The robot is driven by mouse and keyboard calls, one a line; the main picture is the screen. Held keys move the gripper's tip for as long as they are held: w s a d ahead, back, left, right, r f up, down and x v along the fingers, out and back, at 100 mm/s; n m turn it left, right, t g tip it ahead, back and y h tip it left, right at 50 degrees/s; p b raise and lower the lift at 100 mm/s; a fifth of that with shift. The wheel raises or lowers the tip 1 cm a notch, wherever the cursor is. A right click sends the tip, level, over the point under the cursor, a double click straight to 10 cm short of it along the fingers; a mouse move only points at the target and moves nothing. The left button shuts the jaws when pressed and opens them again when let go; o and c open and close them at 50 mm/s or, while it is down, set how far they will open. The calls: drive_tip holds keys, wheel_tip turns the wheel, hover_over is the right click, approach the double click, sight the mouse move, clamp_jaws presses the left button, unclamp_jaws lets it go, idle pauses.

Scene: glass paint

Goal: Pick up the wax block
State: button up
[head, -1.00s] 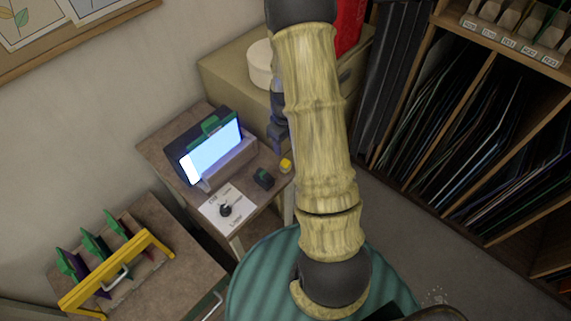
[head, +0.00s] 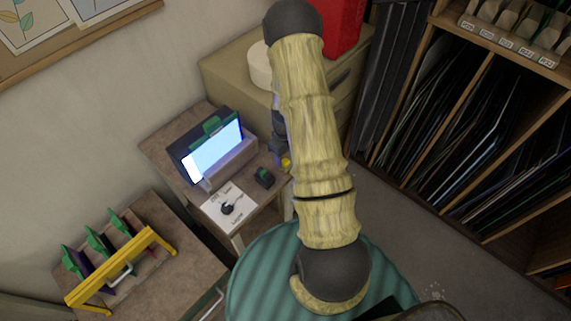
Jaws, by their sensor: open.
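The wax block, a small yellow block (head: 286,162), is on the right part of the small wooden table (head: 160,150), close to my arm's edge in the picture. My gripper (head: 280,158) shows only in part, as dark grey-blue parts behind my arm. It is right at the yellow block and hides some of it. I cannot tell whether the fingers touch the block or stand around it. The gripper is open.
A lit panel (head: 218,150) in a dark and wooden stand is on the same table. A small dark green-topped item (head: 264,177) and a white sheet (head: 226,208) with a black tool lie nearby. A yellow-framed rack (head: 122,268) stands lower left. A beige cabinet (head: 235,85) is behind.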

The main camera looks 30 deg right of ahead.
sight(285, 161)
drive_tip(key=shift+f+p, duration=1)
drive_tip(key=shift+f, duration=1.15)
drive_tip(key=c, duration=1.1)
